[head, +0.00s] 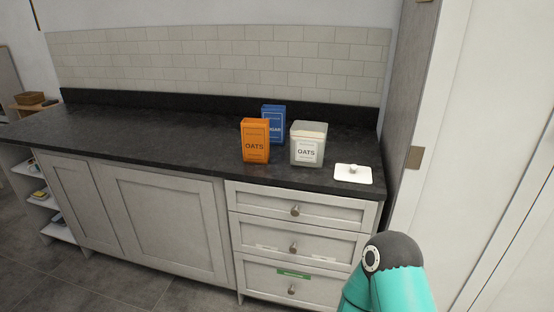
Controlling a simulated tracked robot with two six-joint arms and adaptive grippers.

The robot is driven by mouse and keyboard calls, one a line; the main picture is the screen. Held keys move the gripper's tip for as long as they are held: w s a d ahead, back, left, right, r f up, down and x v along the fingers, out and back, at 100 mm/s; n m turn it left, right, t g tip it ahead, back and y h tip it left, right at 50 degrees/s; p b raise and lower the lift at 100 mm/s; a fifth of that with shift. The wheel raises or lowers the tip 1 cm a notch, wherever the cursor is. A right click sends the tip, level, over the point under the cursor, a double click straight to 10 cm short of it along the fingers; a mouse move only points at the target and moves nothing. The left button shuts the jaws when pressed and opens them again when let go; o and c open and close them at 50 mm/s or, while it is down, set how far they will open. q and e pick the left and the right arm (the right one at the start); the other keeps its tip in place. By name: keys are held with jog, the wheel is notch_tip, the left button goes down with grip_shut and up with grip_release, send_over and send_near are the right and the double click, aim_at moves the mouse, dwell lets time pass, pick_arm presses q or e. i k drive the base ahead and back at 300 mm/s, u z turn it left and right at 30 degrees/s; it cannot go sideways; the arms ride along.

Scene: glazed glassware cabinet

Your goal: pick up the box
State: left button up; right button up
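An orange box (255,141) labelled OATS stands upright on the dark countertop. A blue box (273,122), its label partly hidden and ending in "GAR", stands upright behind it and to the right. The orange box covers part of the blue box's left side. I cannot tell which box the task means. Part of one of my arms, teal with a dark joint, shows at the bottom right, well below and in front of the counter. Neither of my grippers is in view.
A white lid (353,173) with a knob lies near the counter's front right. The countertop (150,128) is clear to the left. Drawers and cupboard doors below look shut. A tall panel bounds the right end.

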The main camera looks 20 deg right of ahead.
aim_at(255, 133)
jog(key=z, duration=0.1)
jog(key=k, duration=0.45)
jog(key=z, duration=0.9)
jog(key=i, duration=1.05)
